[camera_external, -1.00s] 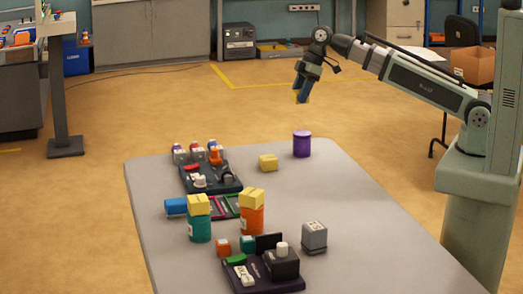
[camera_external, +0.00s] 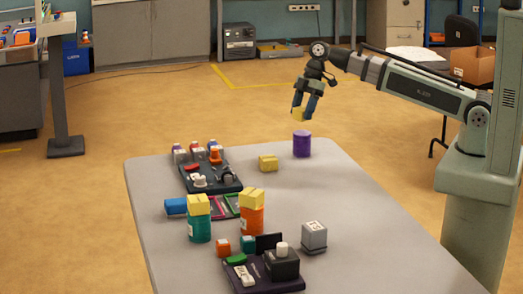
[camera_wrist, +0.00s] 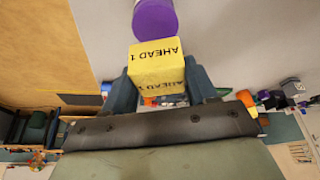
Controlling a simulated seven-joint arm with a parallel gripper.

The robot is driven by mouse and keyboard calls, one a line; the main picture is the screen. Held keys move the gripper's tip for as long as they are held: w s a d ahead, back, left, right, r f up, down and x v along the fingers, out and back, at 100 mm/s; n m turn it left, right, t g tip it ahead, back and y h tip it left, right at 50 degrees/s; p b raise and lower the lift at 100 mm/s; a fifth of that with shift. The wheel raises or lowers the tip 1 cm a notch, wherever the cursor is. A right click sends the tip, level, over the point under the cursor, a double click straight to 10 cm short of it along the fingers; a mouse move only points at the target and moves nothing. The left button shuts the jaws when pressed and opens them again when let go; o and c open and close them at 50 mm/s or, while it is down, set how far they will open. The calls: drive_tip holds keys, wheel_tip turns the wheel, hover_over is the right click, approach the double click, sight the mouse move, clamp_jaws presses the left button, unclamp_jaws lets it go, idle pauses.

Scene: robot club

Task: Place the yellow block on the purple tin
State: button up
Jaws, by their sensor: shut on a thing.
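My gripper (camera_external: 305,112) is shut on a yellow block (camera_external: 298,114) and holds it in the air just above the purple tin (camera_external: 302,144). In the wrist view the yellow block (camera_wrist: 157,65) shows the words "AHEAD 1" between my fingers. The purple tin stands upright near the table's far right part, apart from the block. In the wrist view the purple tin (camera_wrist: 154,18) shows just beyond the block, partly cut off by the picture's top edge.
Another yellow block (camera_external: 268,163) lies on the table (camera_external: 345,215) left of the tin. Yellow blocks also sit on a teal tin (camera_external: 199,228) and an orange tin (camera_external: 251,221). A grey block (camera_external: 314,236) stands nearer the front. The table right of the tin is clear.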

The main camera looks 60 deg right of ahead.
sight(302, 133)
drive_tip(key=shift+f, duration=2.25)
drive_tip(key=o, duration=1.1)
drive_tip(key=shift+f, duration=0.1)
drive_tip(key=shift+v, duration=6.15)
